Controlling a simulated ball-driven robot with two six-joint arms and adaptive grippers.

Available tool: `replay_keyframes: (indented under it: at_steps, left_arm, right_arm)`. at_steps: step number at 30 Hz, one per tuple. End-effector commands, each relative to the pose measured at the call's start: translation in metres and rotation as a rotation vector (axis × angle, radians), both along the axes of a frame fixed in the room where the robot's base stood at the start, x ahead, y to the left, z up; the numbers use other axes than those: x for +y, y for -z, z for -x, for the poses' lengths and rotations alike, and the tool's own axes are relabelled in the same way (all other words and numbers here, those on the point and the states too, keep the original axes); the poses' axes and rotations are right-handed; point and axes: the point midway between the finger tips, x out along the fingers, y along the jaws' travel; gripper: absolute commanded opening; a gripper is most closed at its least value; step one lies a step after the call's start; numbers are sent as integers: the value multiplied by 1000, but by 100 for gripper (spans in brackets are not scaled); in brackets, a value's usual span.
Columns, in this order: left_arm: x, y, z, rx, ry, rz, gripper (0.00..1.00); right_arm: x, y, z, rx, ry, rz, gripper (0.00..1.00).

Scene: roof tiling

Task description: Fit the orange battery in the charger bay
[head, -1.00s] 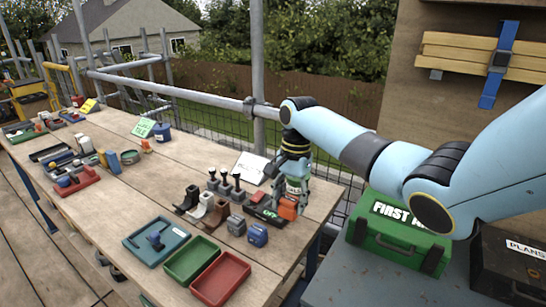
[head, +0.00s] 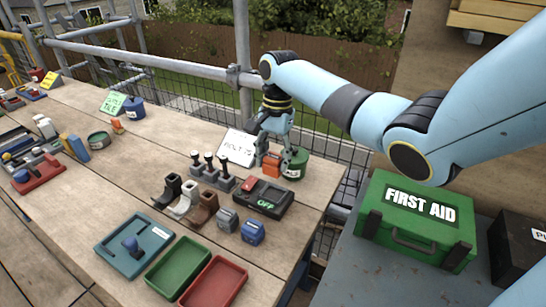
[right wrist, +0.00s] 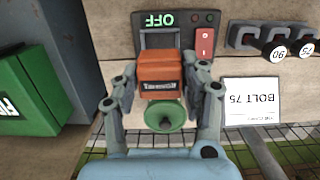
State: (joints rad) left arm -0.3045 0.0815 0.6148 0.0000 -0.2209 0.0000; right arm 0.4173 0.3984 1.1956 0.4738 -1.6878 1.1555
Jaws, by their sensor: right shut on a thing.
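The orange battery (head: 271,164) is held between the fingers of my right gripper (head: 273,150), which is shut on it. In the right wrist view the battery (right wrist: 160,72) sits between the fingertips, in line with the dark bay of the charger (right wrist: 179,45). In the head view the battery appears beyond the charger (head: 273,203), whose display reads OFF. A grey bay surface shows in the wrist view, so the battery does not fill it; the exact height gap is unclear. My left gripper is not in view.
A BOLT 75 card (head: 238,147) and several upright plungers (head: 209,165) are left of the charger. A first aid box (head: 418,218) is at the right.

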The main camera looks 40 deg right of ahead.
Motion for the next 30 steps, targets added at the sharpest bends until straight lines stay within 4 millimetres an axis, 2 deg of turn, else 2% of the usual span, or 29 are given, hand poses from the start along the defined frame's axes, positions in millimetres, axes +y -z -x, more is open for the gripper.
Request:
replay_keyframes:
  at_steps: [10, 18, 30]
  left_arm:
    - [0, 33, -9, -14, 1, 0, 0]
    - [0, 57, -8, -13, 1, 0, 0]
    - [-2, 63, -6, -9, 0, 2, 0]
  right_arm:
    - [0, 28, 0, 0, 0, 1, 3]
    - [0, 47, 0, 0, 0, 1, 3]
    - [0, 68, 0, 0, -1, 0, 3]
